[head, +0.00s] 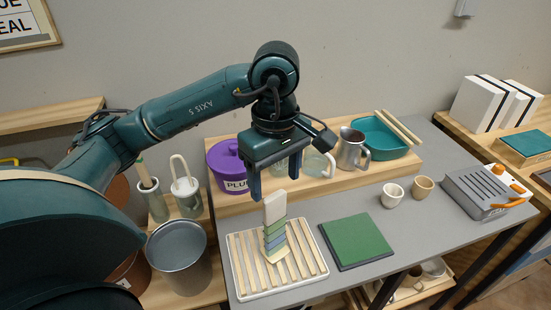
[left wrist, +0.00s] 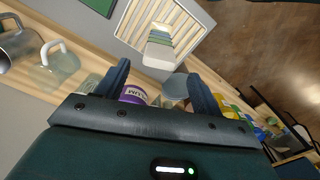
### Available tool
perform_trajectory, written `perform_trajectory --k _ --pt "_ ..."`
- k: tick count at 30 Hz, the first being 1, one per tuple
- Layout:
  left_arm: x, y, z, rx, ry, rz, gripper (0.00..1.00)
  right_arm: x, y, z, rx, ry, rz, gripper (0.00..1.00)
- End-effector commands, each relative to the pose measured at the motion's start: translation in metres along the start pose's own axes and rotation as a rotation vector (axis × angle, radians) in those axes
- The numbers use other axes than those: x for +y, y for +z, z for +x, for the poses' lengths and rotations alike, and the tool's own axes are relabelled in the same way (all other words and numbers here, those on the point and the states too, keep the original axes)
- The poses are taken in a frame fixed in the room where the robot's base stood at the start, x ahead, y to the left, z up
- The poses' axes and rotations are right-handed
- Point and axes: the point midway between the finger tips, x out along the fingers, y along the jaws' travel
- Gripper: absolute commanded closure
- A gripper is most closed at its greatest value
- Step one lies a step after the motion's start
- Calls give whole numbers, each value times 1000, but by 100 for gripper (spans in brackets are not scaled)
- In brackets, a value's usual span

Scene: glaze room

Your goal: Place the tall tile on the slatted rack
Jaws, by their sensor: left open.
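The tall tile (head: 275,222), white at the top with grey, blue and green bands below, stands roughly upright on the slatted rack (head: 236,268). Its foot rests among the pale wooden slats near the middle right of the rack. My left gripper (head: 275,180) is open just above the tile's top, fingers pointing down, and nothing is between them. In the left wrist view the tile (left wrist: 158,52) lies beyond the open fingertips (left wrist: 159,72), apart from them, with the rack (left wrist: 131,22) behind it. My right gripper is not in view.
A green square board (head: 355,240) lies right of the rack. Two small cups (head: 392,195) stand farther right, near a grey slotted box (head: 478,190). A purple tub (head: 226,166), a metal jug (head: 352,150) and a teal basin (head: 378,138) line the raised wooden shelf behind.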

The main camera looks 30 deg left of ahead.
Motion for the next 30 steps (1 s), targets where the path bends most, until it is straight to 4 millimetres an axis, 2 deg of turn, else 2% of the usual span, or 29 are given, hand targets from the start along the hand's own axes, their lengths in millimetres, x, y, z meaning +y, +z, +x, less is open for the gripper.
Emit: perform_trajectory --k 1,3,9,30 --pt "1 0 -13 3 7 1 33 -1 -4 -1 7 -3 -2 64" --pt "1 -1 -24 3 5 -1 33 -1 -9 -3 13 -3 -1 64" --pt "0 -1 -45 1 1 -1 33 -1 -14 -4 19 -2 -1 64" --pt "0 0 -50 0 -1 -1 33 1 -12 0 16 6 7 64"
